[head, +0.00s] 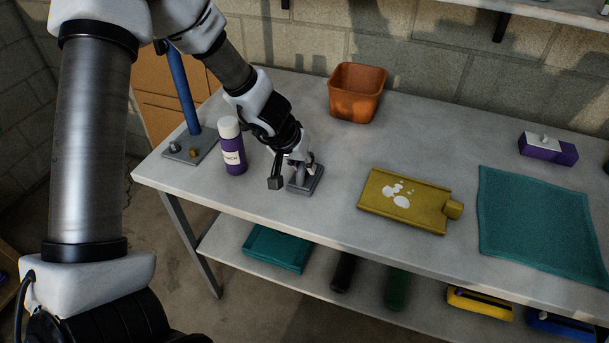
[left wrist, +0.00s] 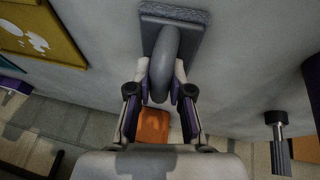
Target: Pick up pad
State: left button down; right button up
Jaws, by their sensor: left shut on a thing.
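The pad (head: 305,184) is a small grey block with an arched grey handle, on the worktop left of centre in the head view. In the left wrist view the pad (left wrist: 197,38) is at the top, with its rounded handle (left wrist: 163,62) pointing toward my gripper. My left gripper (head: 301,163) comes down over the pad from above. In the left wrist view the left gripper's fingers (left wrist: 161,88) are shut on the handle, one on each side. The pad appears to be at the worktop surface; any gap under it cannot be told. My right gripper is not in view.
A purple bottle (head: 232,152) with a white cap stands left of the pad. An orange bin (head: 355,95) is behind it. A yellow tray with white blobs (head: 410,200), a teal cloth (head: 540,225) and a purple box (head: 548,149) lie to the right. A blue post (head: 186,95) stands at the left.

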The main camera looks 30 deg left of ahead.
pick_arm(q)
jog(key=shift+a+r+p, duration=0.1)
jog(key=shift+r+p, duration=0.55)
jog(key=shift+p, duration=0.2)
notch_tip(320, 180, up, 2)
jog(key=shift+r+p, duration=0.1)
jog(key=shift+p, duration=1)
jog(key=s+d+b, duration=0.1)
jog(key=d+b, duration=0.1)
jog(key=s+d+b, duration=0.2)
jog(key=d+b, duration=0.1)
jog(key=s+d+b, duration=0.2)
jog(key=shift+s+d+f+b, duration=0.15)
jog(key=shift+s+f+b, duration=0.05)
jog(key=shift+s+b, duration=0.1)
jog(key=s+d+r+b, duration=0.1)
jog(key=s+d+b, duration=0.2)
jog(key=s+d, duration=0.1)
jog(key=shift+d+r, duration=0.35)
jog(key=shift+d, duration=0.35)
jog(key=shift+s, duration=0.15)
